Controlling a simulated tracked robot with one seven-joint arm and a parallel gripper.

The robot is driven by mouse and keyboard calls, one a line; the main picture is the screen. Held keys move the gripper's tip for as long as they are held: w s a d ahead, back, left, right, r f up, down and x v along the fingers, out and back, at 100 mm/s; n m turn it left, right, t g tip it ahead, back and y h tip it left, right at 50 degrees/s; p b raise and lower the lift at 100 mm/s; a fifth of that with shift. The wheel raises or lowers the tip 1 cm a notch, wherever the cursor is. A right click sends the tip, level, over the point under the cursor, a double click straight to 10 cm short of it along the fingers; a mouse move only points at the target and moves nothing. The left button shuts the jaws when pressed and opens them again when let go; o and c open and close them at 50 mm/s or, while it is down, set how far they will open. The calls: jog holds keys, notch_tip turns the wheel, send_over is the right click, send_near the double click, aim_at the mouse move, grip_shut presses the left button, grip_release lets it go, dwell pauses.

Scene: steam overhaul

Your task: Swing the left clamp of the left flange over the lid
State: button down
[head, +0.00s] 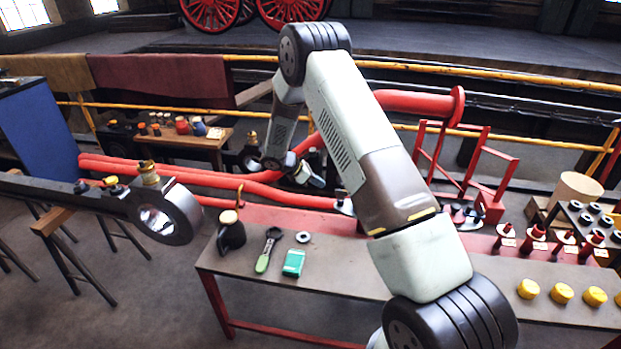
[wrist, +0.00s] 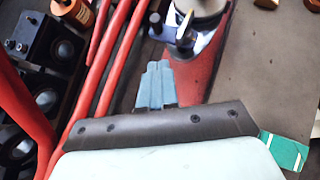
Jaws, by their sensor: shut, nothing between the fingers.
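My gripper (head: 316,181) hangs at the end of my arm above the red pipes, in the middle of the head view. In the wrist view its pale blue fingers (wrist: 157,72) are together with nothing between them. Just beyond them, at the top, is the left flange with a round pale metal lid (wrist: 207,6). A dark clamp with a brass-coloured upright part (wrist: 184,27) stands at the flange's near left edge, a little apart from the fingertips. Whether it lies over the lid is unclear. In the head view the flange (head: 345,207) is small and partly hidden by my arm.
Red pipes (head: 210,178) run left of the flange. The bench (head: 340,275) holds an oil can (head: 231,232), a green-handled tool (head: 264,262), a green box (head: 293,263) and yellow caps (head: 562,293). A big dark rod (head: 110,200) lies on trestles at left.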

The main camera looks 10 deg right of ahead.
jog(key=d+f, duration=0.2)
jog(key=d, duration=0.4)
jog(key=shift+w, duration=0.25)
jog(key=shift+d, duration=0.15)
